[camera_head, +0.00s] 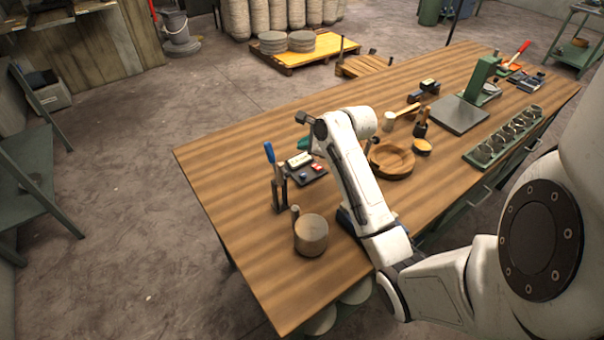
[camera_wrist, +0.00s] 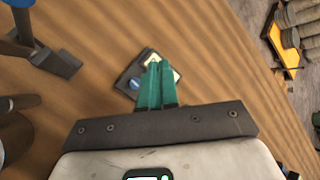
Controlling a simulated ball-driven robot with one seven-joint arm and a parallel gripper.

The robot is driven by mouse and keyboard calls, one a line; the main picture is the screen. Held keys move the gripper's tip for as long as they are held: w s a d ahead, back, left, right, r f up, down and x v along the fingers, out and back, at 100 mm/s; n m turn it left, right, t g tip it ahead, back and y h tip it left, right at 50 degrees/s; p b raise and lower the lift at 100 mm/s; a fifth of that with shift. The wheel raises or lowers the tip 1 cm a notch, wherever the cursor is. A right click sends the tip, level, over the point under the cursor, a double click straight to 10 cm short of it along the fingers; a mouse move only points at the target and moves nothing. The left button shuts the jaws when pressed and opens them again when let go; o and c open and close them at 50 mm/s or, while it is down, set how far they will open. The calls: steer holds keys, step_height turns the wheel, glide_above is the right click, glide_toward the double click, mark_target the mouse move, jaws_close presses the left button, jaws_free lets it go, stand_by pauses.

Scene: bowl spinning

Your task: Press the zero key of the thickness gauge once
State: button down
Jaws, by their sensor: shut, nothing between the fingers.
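The thickness gauge (camera_head: 312,177) lies on the wooden workbench, a dark block with a pale display and a red and a blue key. In the wrist view the gauge (camera_wrist: 125,79) is partly covered by my fingers. Its blue key (camera_wrist: 134,84) shows just left of them; the red key is hidden there. I cannot read which key is zero. My gripper (camera_wrist: 160,68) has teal fingers, shut together and empty, pointing over the gauge. In the head view my gripper (camera_head: 304,144) shows only as a bit of teal behind my arm. Contact cannot be told.
A blue-handled tool (camera_head: 275,178) stands upright left of the gauge. A round clay-coloured pot (camera_head: 311,236) stands nearer. A wooden bowl (camera_head: 392,161) is to the right, beyond my forearm. The bench's left end (camera_head: 215,165) is clear.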

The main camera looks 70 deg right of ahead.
steer(key=b, duration=0.5)
glide_above(305, 176)
step_height(305, 176, down, 6)
steer(key=shift+f, duration=1.25)
steer(key=shift+f, duration=0.15)
stand_by(0.8)
steer(key=shift+f, duration=0.25)
steer(key=shift+f, duration=0.5)
stand_by(0.8)
steer(key=shift+r, duration=0.2)
steer(key=shift+r+p, duration=0.75)
steer(key=shift+p, duration=0.55)
